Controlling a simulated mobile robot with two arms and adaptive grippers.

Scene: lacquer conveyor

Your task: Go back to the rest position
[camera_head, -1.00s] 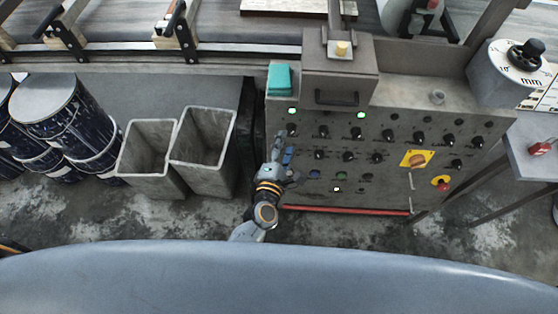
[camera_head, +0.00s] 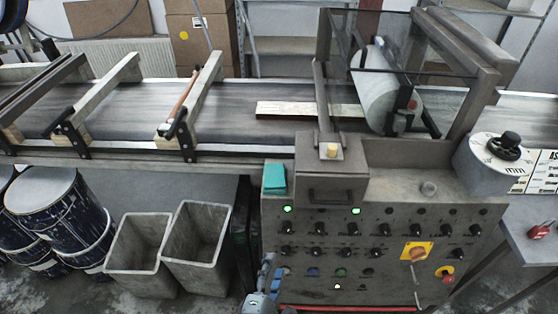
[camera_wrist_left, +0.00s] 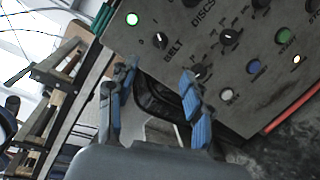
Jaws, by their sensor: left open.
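My left gripper (camera_head: 268,277) shows at the bottom of the head view, in front of the lower left part of the control panel (camera_head: 300,268). In the left wrist view its two blue-padded fingers (camera_wrist_left: 156,108) stand apart with nothing between them. The panel (camera_wrist_left: 192,68) with its black knobs, a lit green lamp and labels "BELT" and "DISCS" lies beyond the fingers. I cannot tell whether the fingers touch the panel in the head view. My right gripper does not show.
Two grey bins (camera_head: 197,245) and dark drums (camera_head: 60,215) stand left of the panel. The conveyor (camera_head: 110,110) runs behind, carrying a board (camera_head: 300,109) near a roller (camera_head: 385,90). A teal block (camera_head: 274,178) sits on the panel's top. A side table (camera_head: 535,240) stands at right.

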